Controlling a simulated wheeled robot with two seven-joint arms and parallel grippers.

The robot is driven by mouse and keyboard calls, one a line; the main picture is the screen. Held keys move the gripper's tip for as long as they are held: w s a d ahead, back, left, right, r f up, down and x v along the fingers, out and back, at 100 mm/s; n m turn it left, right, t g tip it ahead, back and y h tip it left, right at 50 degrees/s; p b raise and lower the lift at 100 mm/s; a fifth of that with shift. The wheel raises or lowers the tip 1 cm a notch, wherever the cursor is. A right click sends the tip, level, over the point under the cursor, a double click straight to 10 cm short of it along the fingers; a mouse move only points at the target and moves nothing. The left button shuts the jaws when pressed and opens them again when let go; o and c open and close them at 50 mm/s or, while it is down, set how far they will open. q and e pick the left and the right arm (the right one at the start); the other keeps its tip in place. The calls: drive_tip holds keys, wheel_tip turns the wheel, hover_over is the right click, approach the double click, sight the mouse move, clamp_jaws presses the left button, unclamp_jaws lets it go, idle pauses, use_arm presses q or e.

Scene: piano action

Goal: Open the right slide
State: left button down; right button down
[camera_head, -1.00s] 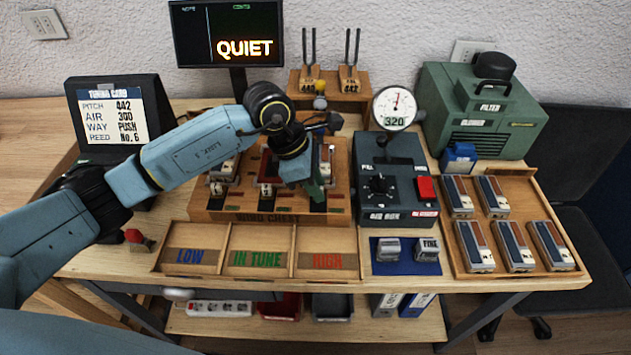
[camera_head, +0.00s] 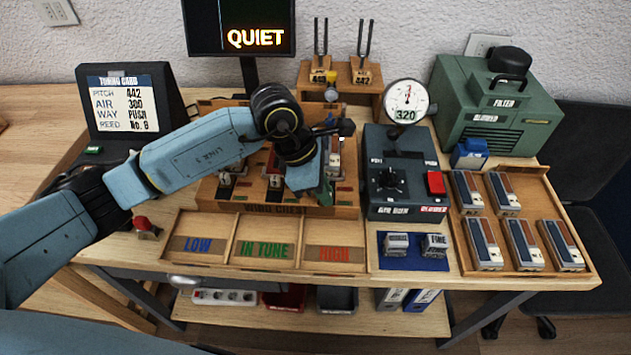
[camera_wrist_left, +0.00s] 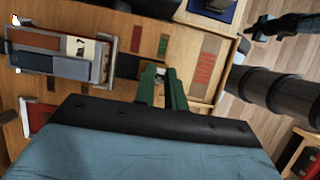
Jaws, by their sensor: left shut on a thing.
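The wooden wind chest (camera_head: 275,209) stands mid-table, with slots, metal clamps and red and green marks on top. My left gripper (camera_head: 326,196) reaches down over its right part, and the arm covers much of the chest. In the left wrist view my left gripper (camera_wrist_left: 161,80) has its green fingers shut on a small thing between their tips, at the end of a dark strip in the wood. This looks like the right slide's knob, mostly hidden by the fingers. A reed block (camera_wrist_left: 62,55) sits in a metal clamp beside the fingers. My right gripper is not in view.
A tray marked LOW, IN TUNE and HIGH (camera_head: 268,264) lies in front of the chest. The air box (camera_head: 400,180) with its gauge (camera_head: 405,98) stands close on the right. A reed tray (camera_head: 545,266) is farther right. The monitor (camera_head: 240,25) reads QUIET.

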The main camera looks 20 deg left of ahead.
use_arm(q)
drive_tip(key=shift+s, duration=0.15)
drive_tip(key=c, duration=1.4)
unclamp_jaws()
drive_tip(key=shift+s, duration=0.1)
drive_tip(key=shift+c, duration=0.2)
drive_tip(key=shift+r, duration=0.1)
drive_tip(key=w+v, duration=0.1)
drive_tip(key=v, duration=1.2)
drive_tip(key=shift+s, duration=0.4)
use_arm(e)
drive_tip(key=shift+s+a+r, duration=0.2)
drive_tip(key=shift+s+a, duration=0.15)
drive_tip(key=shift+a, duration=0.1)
use_arm(q)
drive_tip(key=shift+r, duration=0.1)
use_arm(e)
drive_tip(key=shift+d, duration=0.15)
